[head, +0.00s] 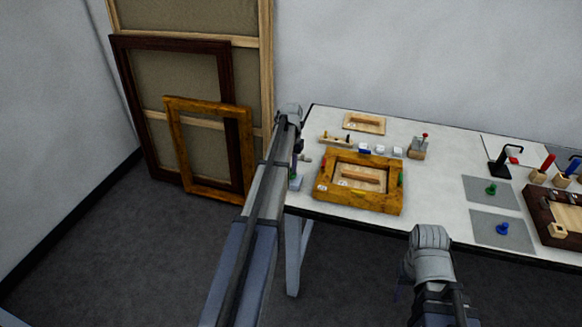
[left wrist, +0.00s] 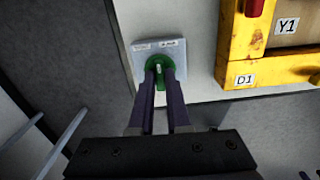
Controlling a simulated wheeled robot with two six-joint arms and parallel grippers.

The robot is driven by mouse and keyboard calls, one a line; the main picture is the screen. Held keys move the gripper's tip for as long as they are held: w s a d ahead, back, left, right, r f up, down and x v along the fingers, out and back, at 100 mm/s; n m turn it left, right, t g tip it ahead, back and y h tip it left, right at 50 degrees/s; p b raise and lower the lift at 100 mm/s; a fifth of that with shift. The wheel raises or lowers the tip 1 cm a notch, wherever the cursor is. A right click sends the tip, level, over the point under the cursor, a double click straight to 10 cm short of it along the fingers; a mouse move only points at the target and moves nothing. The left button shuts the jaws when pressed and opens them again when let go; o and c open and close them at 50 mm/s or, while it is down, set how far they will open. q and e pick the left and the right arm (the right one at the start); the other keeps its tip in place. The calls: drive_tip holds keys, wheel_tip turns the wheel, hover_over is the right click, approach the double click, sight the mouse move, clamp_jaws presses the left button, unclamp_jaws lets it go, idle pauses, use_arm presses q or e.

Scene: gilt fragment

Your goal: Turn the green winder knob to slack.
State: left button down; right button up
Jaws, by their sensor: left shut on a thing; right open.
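The green winder knob (left wrist: 158,63) sits on a pale plate (left wrist: 181,57) at the table's front left edge, in the left wrist view. Two small labels lie above the knob, too small to read. A short white mark shows on the knob. My left gripper (left wrist: 160,82) is shut on the knob, its dark fingers on both sides. In the head view my left gripper (head: 297,152) is at the table's left end, and my arm hides much of the knob. My right gripper (head: 398,292) is open and empty in front of the table, mostly hidden by its wrist.
A gilt frame (head: 333,199) with labels lies just right of the plate, close to my left gripper. Small blocks, a wooden tray (head: 364,122) and grey mats (head: 490,190) stand on the table (head: 432,186). Large frames (head: 180,110) lean on the wall at left.

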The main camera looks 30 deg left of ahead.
use_arm(q)
drive_tip(key=shift+n, duration=0.3)
idle(0.4)
drive_tip(key=c, duration=0.9)
unclamp_jaws()
wheel_tip(320, 180, up, 8)
drive_tip(key=p, duration=0.8)
drive_tip(key=shift+f, duration=0.1)
